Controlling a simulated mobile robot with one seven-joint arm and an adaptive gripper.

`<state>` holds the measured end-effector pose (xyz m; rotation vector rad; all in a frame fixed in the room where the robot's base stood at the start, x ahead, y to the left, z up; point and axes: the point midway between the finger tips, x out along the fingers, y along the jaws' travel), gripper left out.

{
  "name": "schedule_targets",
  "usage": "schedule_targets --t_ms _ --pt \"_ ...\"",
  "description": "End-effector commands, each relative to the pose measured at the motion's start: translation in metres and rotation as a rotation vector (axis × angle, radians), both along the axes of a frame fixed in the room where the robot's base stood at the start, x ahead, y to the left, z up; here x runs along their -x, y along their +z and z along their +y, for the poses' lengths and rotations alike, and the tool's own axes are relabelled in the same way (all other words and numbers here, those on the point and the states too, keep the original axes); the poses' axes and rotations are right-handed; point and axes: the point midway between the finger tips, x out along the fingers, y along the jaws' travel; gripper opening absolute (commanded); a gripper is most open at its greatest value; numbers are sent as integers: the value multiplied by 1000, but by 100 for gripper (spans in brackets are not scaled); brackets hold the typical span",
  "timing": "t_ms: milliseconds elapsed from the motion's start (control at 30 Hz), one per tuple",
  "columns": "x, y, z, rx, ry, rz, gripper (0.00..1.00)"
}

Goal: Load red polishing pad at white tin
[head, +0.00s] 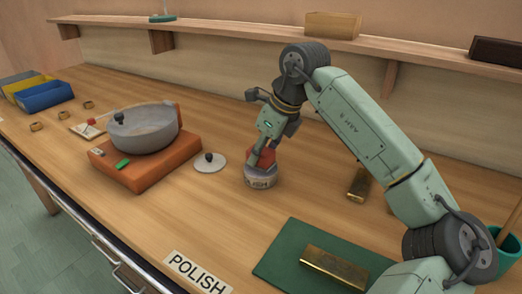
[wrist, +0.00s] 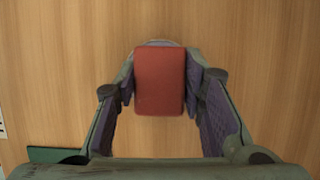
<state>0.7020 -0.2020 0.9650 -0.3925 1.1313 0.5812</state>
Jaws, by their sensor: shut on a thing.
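The red polishing pad (wrist: 160,82) is a red block between the two fingers of my gripper (wrist: 160,92), which is shut on it. In the head view the pad (head: 265,158) sits at the top of the white tin (head: 261,180), just under my gripper (head: 263,152). The tin stands upright on the bench with dark lettering on its side. In the wrist view the pad hides nearly all of the tin; only a pale rim (wrist: 160,43) shows behind it. I cannot tell whether the pad touches what is in the tin.
A grey bowl (head: 143,128) sits on an orange base (head: 146,160) at the left. A small lid with a black knob (head: 210,164) lies left of the tin. Brass bars lie on the right, one (head: 334,269) on a green mat (head: 277,262). A POLISH label (head: 197,273) is at the front.

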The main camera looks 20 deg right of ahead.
Motion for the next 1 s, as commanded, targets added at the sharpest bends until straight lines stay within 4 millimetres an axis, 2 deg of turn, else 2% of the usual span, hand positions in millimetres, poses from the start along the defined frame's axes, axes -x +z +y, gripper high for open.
schedule_targets --t_ms 1000 --pt "0 -8 0 0 0 0 14"
